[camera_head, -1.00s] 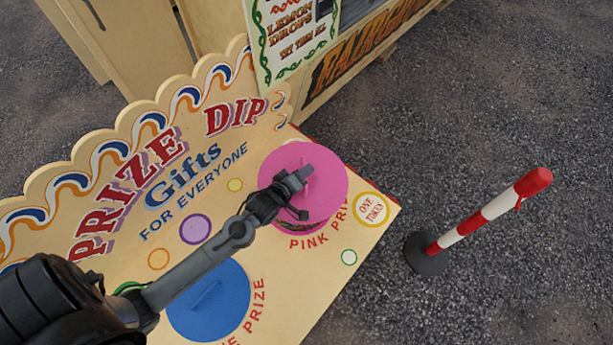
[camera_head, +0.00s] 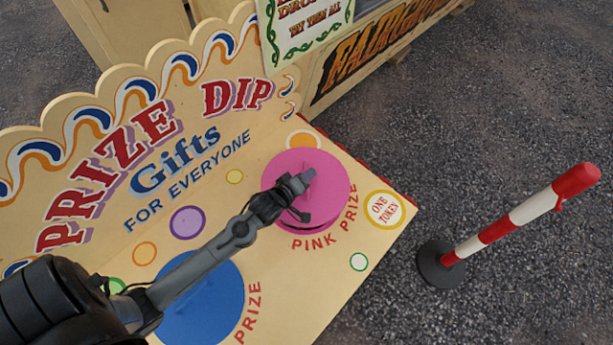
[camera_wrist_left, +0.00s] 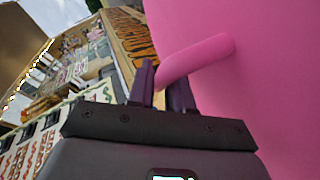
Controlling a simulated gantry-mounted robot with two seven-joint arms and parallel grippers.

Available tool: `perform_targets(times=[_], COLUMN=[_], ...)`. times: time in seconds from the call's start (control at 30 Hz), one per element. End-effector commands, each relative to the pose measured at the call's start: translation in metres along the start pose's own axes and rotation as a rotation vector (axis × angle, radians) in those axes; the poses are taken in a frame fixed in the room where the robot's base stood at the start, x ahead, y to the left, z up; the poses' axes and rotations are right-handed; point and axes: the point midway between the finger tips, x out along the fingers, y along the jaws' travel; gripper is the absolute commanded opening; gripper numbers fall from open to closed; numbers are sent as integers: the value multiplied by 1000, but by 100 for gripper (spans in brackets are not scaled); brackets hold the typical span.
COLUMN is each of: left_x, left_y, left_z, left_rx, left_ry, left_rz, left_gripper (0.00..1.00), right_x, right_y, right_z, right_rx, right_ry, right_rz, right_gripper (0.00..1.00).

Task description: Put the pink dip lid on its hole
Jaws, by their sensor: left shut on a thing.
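The pink lid (camera_head: 330,192) is a round disc with a bar handle on top. It lies over the spot by the "PINK PRIZE" lettering, and its hole is hidden beneath it. I cannot tell whether it is fully seated. My left gripper (camera_head: 306,179) is shut on the lid's handle. In the left wrist view the fingers (camera_wrist_left: 164,92) close around the pink handle (camera_wrist_left: 202,58), and the lid's face (camera_wrist_left: 275,85) fills the right side. My right gripper is not in view.
A blue lid (camera_head: 215,305) sits on the board (camera_head: 330,275) below my left arm. The upright "PRIZE DIP" sign (camera_head: 150,170) stands behind. A red-and-white post (camera_head: 500,229) on a dark base stands on the gravel at right. A stall counter (camera_head: 375,55) is at the back.

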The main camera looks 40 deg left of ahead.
Motion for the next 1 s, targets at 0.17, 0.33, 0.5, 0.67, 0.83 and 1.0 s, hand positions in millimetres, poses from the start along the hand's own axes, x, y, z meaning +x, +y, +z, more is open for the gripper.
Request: perform_targets(times=[0.17, 0.33, 0.5, 0.67, 0.83, 1.0], left_x=[7, 13, 19, 23, 27, 29], left_y=[-13, -27, -41, -49, -58, -60], left_z=[7, 13, 20, 24, 27, 28], left_rx=[0, 1, 2, 0, 0, 0], left_ry=[1, 1, 1, 1, 2, 2], left_rz=[3, 3, 3, 1, 2, 3], left_gripper=[0, 0, 0, 0, 0, 0], right_x=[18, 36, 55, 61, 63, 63], right_y=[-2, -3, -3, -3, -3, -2], right_z=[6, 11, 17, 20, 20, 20], right_rx=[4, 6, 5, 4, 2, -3], right_ry=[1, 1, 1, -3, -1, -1], right_rz=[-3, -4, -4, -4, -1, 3], right_gripper=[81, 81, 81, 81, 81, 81])
